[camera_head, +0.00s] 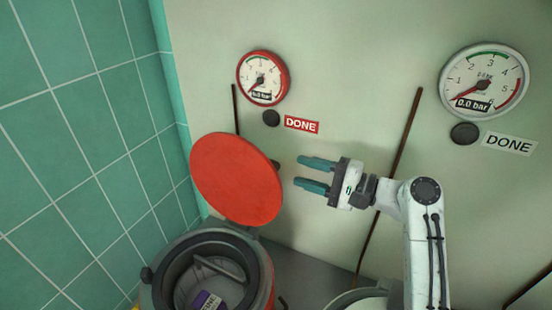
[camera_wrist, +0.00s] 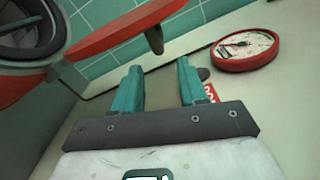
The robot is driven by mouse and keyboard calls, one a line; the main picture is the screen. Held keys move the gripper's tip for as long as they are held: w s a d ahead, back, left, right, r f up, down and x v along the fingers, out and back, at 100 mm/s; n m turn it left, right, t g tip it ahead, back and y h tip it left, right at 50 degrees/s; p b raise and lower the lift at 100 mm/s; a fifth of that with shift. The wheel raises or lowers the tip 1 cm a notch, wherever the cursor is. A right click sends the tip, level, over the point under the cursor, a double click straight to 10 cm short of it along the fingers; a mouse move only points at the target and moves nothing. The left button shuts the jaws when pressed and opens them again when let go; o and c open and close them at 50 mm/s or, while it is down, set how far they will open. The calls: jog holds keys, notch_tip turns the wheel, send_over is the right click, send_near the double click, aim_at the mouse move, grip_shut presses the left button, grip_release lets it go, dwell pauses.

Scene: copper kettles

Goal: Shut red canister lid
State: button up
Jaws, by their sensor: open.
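The red canister lid (camera_head: 236,178) stands raised and tilted open above the red canister (camera_head: 268,290) in the head view. The canister's dark round mouth (camera_head: 180,270) is uncovered, and a purple labelled item (camera_head: 207,301) shows inside. My gripper (camera_head: 301,173) is open and empty, just right of the lid and apart from it, with its teal fingers pointing left. In the wrist view the lid (camera_wrist: 125,25) shows edge-on beyond the fingers, with a dark knob (camera_wrist: 155,40) on it. The canister (camera_wrist: 30,75) is at the upper left there.
A red-rimmed gauge (camera_head: 263,78) with a "DONE" label (camera_head: 301,125) is on the pale wall behind. A white-rimmed gauge (camera_head: 484,82) is at the right. A teal tiled wall (camera_head: 80,140) stands close on the left. A pale rounded vessel (camera_head: 360,298) is partly visible below my arm.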

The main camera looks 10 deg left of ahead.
aim_at(276, 164)
jog(key=b+x, duration=0.1)
jog(key=x, duration=0.3)
jog(key=b+x, duration=0.2)
jog(key=x, duration=0.2)
jog(key=shift+a+f, duration=0.25)
jog(key=shift+x, duration=0.85)
jog(key=shift+r, duration=0.15)
grip_shut()
jog(key=shift+r, duration=0.1)
